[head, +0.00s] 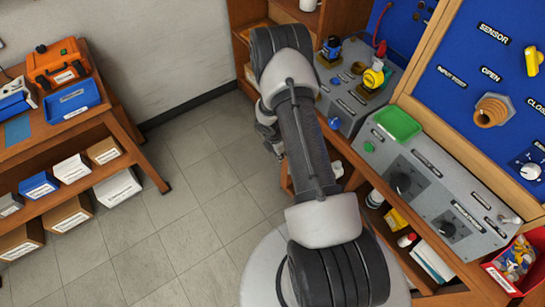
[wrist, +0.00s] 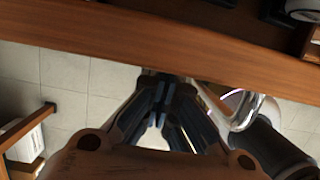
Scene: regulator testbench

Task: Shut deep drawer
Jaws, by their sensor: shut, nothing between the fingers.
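My gripper (wrist: 162,86) is shut and empty in the wrist view. Its fingertips are close to the lower edge of a long brown wooden board (wrist: 150,48); I cannot tell whether they touch it. The board may be the deep drawer's front, but no handle or label shows on it. In the head view my arm hides much of the bench front, and only part of the gripper (head: 277,149) shows past the arm's far end. A wooden edge (head: 287,181) shows just left of the arm. How far the drawer stands open cannot be told.
A grey control panel (head: 410,182) with a green tray (head: 398,124) is on the right. Bottles and boxes, including a yellow box (head: 396,220), sit below it. A red parts bin (head: 515,265) is at lower right. Tiled floor (head: 190,190) is clear toward the left shelf (head: 95,150).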

